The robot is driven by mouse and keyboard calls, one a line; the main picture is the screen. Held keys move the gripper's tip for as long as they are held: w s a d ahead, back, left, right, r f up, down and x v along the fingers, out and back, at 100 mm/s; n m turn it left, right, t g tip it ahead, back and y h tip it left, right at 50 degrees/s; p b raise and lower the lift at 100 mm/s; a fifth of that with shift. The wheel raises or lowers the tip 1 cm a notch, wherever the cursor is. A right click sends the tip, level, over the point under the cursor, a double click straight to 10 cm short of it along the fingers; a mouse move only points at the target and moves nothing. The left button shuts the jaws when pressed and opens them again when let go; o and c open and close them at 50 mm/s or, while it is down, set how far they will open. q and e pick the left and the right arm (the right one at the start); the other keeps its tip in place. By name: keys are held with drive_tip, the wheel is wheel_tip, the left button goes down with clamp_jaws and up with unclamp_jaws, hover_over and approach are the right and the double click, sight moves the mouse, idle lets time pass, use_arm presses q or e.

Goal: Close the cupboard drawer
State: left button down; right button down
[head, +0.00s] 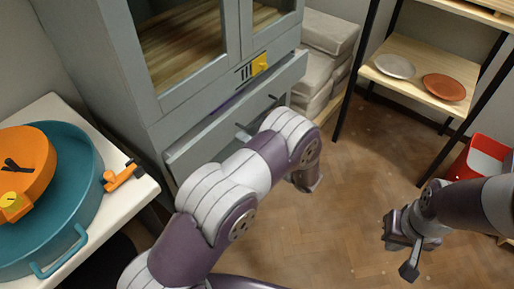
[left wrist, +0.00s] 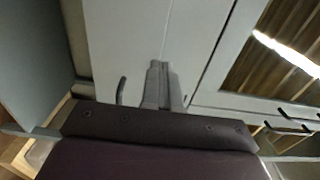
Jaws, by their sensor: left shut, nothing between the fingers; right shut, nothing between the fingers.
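The grey cupboard (head: 157,122) stands at the back left in the head view. Its drawer (head: 215,134) is pulled out below the glass doors, with a gap behind its front and a dark bar handle on it. My left arm reaches across in front of the drawer, hiding part of it. My left gripper (head: 308,184) hangs low by the drawer's right end, mostly behind the arm. In the left wrist view its fingers (left wrist: 157,66) are shut and empty before a pale grey panel; contact cannot be told. My right gripper (head: 402,243) is shut and empty above the floor, away from the cupboard.
A white table (head: 130,186) at the left carries a teal basin (head: 84,215) and orange items. Stacked pale bags (head: 325,50) stand right of the cupboard. A shelf rack (head: 420,82) with two plates and a red bin (head: 477,158) are at the right. Open wooden floor lies between.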

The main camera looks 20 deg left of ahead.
sight(218, 125)
use_arm(q)
drive_tip(key=b+x, duration=0.1)
drive_tip(key=x, duration=0.6)
drive_tip(key=shift+b, duration=0.35)
